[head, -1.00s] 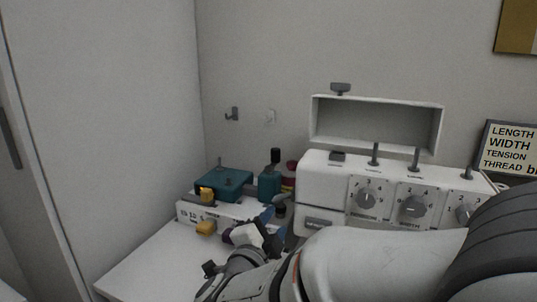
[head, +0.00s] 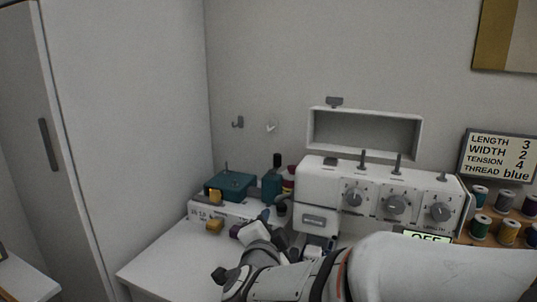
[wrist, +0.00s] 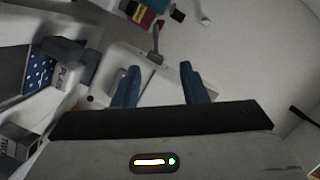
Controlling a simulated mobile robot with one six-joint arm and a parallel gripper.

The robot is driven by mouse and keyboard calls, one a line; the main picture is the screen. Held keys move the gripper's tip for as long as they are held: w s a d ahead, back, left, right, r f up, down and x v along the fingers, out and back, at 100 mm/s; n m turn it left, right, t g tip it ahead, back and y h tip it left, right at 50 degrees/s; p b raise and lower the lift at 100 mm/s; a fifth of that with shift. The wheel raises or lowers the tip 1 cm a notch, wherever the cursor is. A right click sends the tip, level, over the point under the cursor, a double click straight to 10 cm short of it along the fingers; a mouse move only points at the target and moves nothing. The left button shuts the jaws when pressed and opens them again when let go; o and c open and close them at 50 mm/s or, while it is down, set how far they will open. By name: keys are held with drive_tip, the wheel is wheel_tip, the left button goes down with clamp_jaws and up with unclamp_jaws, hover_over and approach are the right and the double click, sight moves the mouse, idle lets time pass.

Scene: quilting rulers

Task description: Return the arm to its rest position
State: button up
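My arm (head: 420,268) reaches in from the lower right of the head view, bent low in front of the white sewing machine (head: 318,190). My gripper is at the arm's far end, by the machine's left side, and is partly hidden by my wrist in the head view. In the wrist view my gripper (wrist: 162,82) shows two blue fingers standing well apart. No held thing shows between them; a white surface and a grey post lie beyond.
A teal box (head: 229,186) sits on a white unit with yellow knobs (head: 214,225), left of the machine. The machine has three dials and a display reading "OFF". Thread spools (head: 480,227) and a settings sign (head: 497,156) are at right. A tall cabinet (head: 130,130) stands left.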

drive_tip(key=s+d+r+n+g+y+p, duration=0.2)
drive_tip(key=s+r+n+g+y+p, duration=0.3)
drive_tip(key=n+p, duration=0.45)
drive_tip(key=s+d+r+n+g+h+p, duration=0.2)
drive_tip(key=s+d+g+p, duration=0.6)
drive_tip(key=s+d, duration=0.4)
drive_tip(key=shift+s+d+r+n+g, duration=0.4)
drive_tip(key=shift+s+n, duration=0.35)
drive_tip(key=shift+s, duration=0.45)
drive_tip(key=shift+a+r, duration=0.1)
